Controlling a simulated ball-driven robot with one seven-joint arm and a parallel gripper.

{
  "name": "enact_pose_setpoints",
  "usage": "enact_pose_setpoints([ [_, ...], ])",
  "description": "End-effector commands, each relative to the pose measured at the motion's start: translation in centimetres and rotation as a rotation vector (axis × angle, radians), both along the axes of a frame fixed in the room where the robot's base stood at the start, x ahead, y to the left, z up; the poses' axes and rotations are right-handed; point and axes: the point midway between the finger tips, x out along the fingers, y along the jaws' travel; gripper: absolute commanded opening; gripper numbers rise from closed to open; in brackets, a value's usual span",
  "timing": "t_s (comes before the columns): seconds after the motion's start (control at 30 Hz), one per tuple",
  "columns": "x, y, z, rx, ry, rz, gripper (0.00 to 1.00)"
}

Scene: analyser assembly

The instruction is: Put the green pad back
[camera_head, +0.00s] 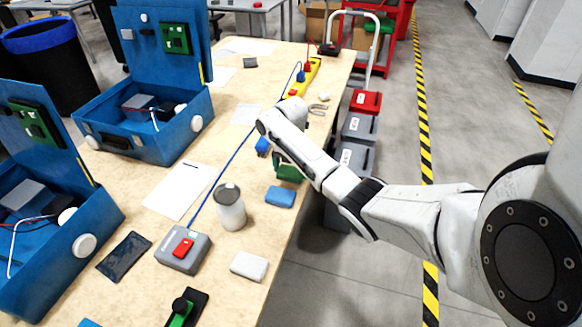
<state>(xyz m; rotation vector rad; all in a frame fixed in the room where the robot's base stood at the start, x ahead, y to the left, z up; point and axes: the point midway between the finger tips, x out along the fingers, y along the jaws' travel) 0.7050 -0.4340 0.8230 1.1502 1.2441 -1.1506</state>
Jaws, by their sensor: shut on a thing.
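The green pad (288,173) shows just below my arm's end, near the right edge of the table. My arm reaches in from the right, and its last links hide most of my gripper (281,158). The gripper is shut on the green pad; its fingertips are not clearly seen. I cannot tell whether the pad touches the table. A blue pad (280,197) lies flat on the table just in front of it.
Two open blue cases (150,125) are at the left. Grey bins (358,128) stand beside the table's right edge. A yellow power strip (306,77) lies farther back.

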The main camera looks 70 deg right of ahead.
Motion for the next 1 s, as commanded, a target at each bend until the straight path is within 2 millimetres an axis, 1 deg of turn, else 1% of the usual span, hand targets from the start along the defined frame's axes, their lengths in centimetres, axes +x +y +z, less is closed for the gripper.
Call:
enact_pose_setpoints([
  [0.23,0.0,0.0,-0.4,0.001,0.000,0.000,0.64],
  [0.27,0.0,0.0,-0.3,0.000,0.000,0.000,0.95],
  [0.3,0.0,0.0,-0.3,0.000,0.000,0.000,0.99],
  [0.53,0.0,0.0,-0.2,0.000,0.000,0.000,1.00],
  [0.67,0.0,0.0,0.6,-0.001,-0.001,0.000,1.00],
  [0.77,0.1,-0.1,2.0,-0.002,-0.003,-0.001,1.00],
  [1.0,0.1,0.0,6.9,-0.003,-0.004,0.000,1.00],
])
